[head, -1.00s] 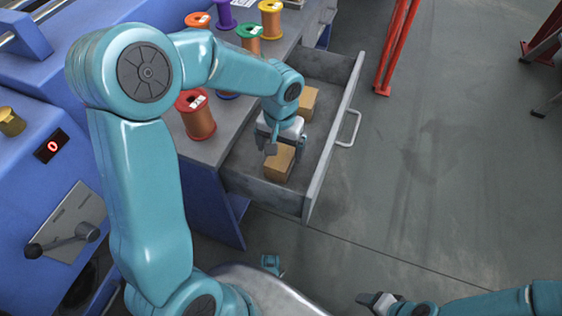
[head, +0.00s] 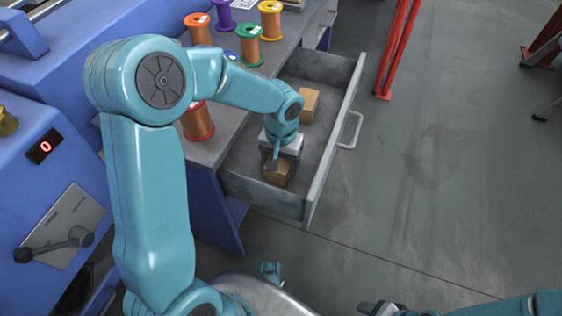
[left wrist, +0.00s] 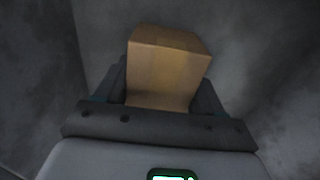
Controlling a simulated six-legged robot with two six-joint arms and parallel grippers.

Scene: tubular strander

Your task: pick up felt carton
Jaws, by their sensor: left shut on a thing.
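A small brown carton (head: 279,175) is in the near end of the open grey drawer (head: 315,178). My left gripper (head: 278,162) points down into the drawer and is shut on this carton. In the left wrist view the carton (left wrist: 168,65) sits between the two dark fingers, one on each side. The gripper hides part of the carton in the head view. I cannot tell whether it touches the drawer floor. A second brown carton (head: 309,104) lies farther back in the drawer. My right gripper (head: 374,307) is at the bottom edge, away from the drawer.
Several wire spools, such as the green one (head: 250,45), stand on the grey bench top left of the drawer. The drawer handle (head: 351,130) sticks out to the right. A red stand (head: 396,50) is at the back.

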